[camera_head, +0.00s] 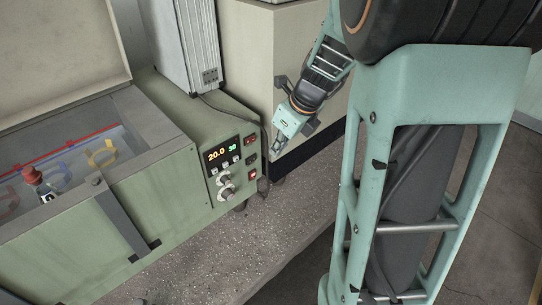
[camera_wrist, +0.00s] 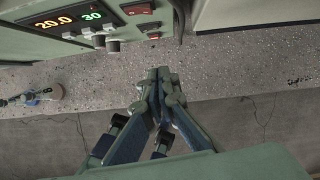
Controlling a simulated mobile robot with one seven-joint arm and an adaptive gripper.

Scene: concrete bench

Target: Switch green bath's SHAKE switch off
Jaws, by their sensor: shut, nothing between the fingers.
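The green bath (camera_head: 150,215) stands at the left in the head view, lid raised. Its panel has a lit display (camera_head: 218,153) reading 20.0 and 30, two knobs (camera_head: 225,186) and two red rocker switches. The upper switch (camera_head: 250,139) looks dark red; the lower switch (camera_head: 252,174) looks brighter. In the wrist view the switches show at the top, one (camera_wrist: 137,9) above the other (camera_wrist: 153,35). Their labels are not legible, so I cannot tell which is SHAKE. My gripper (camera_wrist: 158,76) is shut and empty, apart from the panel, to its right in the head view.
A beige cabinet (camera_head: 245,50) stands behind my gripper, with a grey finned unit (camera_head: 185,45) beside it. A dark cable (camera_head: 262,140) hangs by the panel's right edge. A red-capped flask (camera_head: 32,176) sits in the bath.

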